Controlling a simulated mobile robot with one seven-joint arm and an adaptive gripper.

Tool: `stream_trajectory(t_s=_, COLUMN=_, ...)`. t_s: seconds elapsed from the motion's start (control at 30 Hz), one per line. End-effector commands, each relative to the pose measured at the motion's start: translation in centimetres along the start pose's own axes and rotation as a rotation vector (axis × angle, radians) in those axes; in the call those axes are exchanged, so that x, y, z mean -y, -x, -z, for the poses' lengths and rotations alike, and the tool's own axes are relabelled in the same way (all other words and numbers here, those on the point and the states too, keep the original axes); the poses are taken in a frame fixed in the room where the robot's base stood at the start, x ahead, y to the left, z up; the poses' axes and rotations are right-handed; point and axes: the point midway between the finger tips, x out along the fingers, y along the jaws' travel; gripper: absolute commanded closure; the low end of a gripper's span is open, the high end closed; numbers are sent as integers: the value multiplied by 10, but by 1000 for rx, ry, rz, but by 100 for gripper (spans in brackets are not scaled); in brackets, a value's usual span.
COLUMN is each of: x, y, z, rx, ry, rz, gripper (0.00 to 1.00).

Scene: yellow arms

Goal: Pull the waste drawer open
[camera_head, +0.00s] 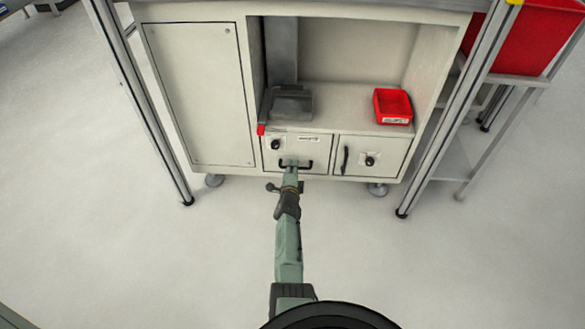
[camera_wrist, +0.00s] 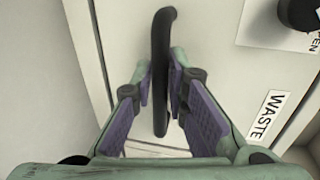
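The waste drawer (camera_head: 310,144) is the left of two pale drawers low in the cabinet. Its front looks flush with the cabinet. Its black bar handle (camera_wrist: 160,50) runs up and down in the wrist view, and a WASTE label (camera_wrist: 266,115) is at the right. My gripper (camera_wrist: 162,88) has its two purple-padded fingers on either side of the handle, close against it, and looks shut on it. In the head view, my gripper (camera_head: 289,164) reaches the handle from the front and partly hides it.
The right drawer (camera_head: 378,150) has an upright black handle. A red bin (camera_head: 392,106) and a grey box-shaped object (camera_head: 291,103) stand on the shelf above. Metal posts (camera_head: 450,120) flank the cabinet. The floor (camera_head: 400,260) in front is clear.

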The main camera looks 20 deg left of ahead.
Motion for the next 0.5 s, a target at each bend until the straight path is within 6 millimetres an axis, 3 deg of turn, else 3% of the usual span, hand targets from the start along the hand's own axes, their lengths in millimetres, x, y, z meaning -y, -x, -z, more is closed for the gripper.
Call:
stream_trajectory(t_s=0.17, x=0, y=0, z=0, rx=0, ry=0, rz=0, gripper=100)
stream_trajectory(t_s=0.5, x=0, y=0, z=0, rx=0, ry=0, rz=0, gripper=100)
